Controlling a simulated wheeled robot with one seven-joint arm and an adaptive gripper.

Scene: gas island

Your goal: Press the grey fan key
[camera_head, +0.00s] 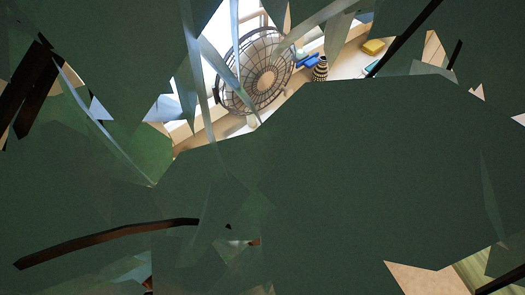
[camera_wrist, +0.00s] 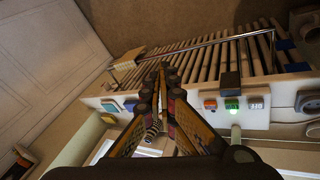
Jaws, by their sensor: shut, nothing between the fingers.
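My gripper (camera_wrist: 163,75) is shut and empty in the wrist view, its fingers together in front of a pale panel (camera_wrist: 180,107) with slats above it. Small coloured keys sit along the panel: blue ones (camera_wrist: 110,107) left of the fingers, an orange-and-teal one (camera_wrist: 210,103) and a lit green one (camera_wrist: 232,104) to the right. A pale grey, marked piece (camera_wrist: 256,102) is at the right of this row; I cannot tell whether it is the grey fan key. The fingers hide part of the panel. I cannot make out my gripper in the head view.
Large dark green leaf-like surfaces (camera_head: 360,170) block most of the head view. Through a gap show a round wire fan-like thing (camera_head: 262,75), a striped vase (camera_head: 320,70) and a yellow block (camera_head: 373,46). A metal rail (camera_wrist: 205,43) crosses the slats in the wrist view.

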